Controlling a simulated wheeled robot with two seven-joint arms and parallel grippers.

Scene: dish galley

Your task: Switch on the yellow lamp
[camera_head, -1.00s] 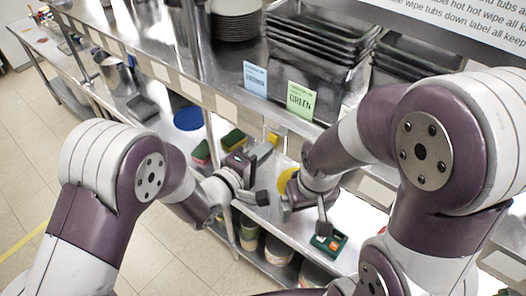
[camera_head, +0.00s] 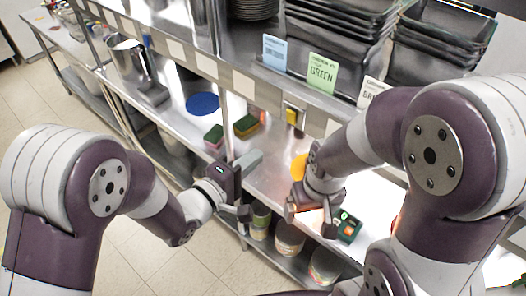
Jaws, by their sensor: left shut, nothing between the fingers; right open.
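A rounded yellow-orange thing (camera_head: 298,166), which looks like the yellow lamp, stands on the middle shelf behind my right gripper and is partly hidden by it. I cannot tell whether it is lit. A small green box (camera_head: 348,228) with orange and white parts on top lies just right of my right gripper. My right gripper (camera_head: 310,215) is open and empty, pointing down over the shelf. My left gripper (camera_head: 246,188) is shut and empty, left of the yellow thing and apart from it. A small yellow piece (camera_head: 292,116) sits on a plate at the upper shelf's edge.
Two sponges (camera_head: 246,125) (camera_head: 214,137) and a blue disc (camera_head: 202,104) lie on the middle shelf. A shelf post (camera_head: 226,127) stands behind my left gripper. Dark trays (camera_head: 340,30) are stacked above, behind blue and green cards. Tubs (camera_head: 289,238) stand below.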

